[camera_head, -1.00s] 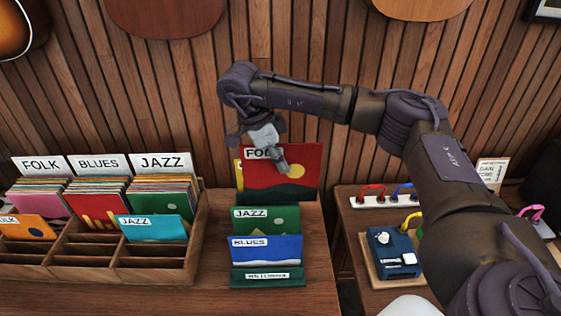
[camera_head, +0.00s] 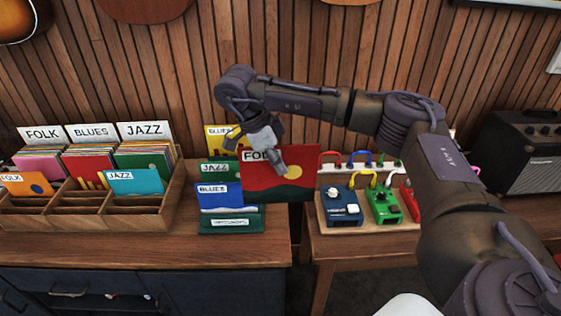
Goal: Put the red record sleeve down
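The red record sleeve (camera_head: 262,178) has a FOLK label, a pale sun and a dark lower band. It is upright at the right end of the left counter, in front of the gap to the pedal table. My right gripper (camera_head: 282,165) is at its upper middle, with a finger in front of the sleeve, and appears shut on it. The sleeve's lower edge shows no clear contact with the counter. My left gripper is not in view.
A wooden record bin (camera_head: 150,212) with folk, blues and jazz dividers stands on the left counter (camera_head: 130,248). A green rack (camera_head: 232,226) holds yellow, green and blue sleeves. Pedals (camera_head: 342,206) with cables sit on the right table. An amplifier (camera_head: 520,150) stands far right.

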